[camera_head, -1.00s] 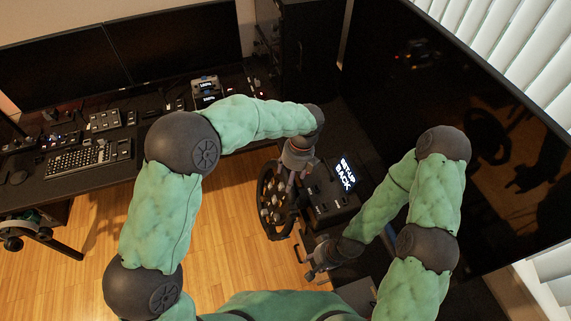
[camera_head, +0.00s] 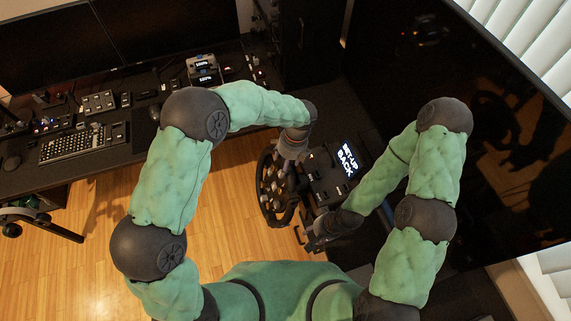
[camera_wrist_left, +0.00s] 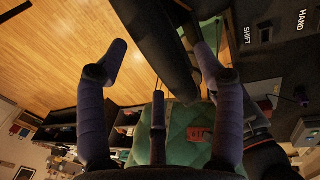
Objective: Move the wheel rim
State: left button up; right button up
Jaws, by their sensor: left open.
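The wheel rim (camera_head: 264,203) is a dark steering-wheel ring around a hub with several round buttons, left of the lit display in the head view. My left gripper (camera_head: 284,166) is at the rim's upper right side, partly hidden by its own wrist. In the left wrist view my left gripper (camera_wrist_left: 160,54) has its fingers spread apart. A dark band, which looks like the rim (camera_wrist_left: 152,35), runs between them; I cannot tell whether they touch it. My right gripper (camera_head: 309,236) is low beside the wheel's lower right; its fingers are too dark and small to read.
A large dark screen (camera_head: 480,130) stands on the right. The desk with a keyboard (camera_head: 82,143) is at the left. The wooden floor (camera_head: 225,220) left of the wheel is clear.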

pick_arm(q)
jog(key=shift+a+f, duration=0.1)
jog(key=shift+f, duration=0.6)
jog(key=shift+s, duration=0.15)
grip_shut()
jog(key=shift+a, duration=0.1)
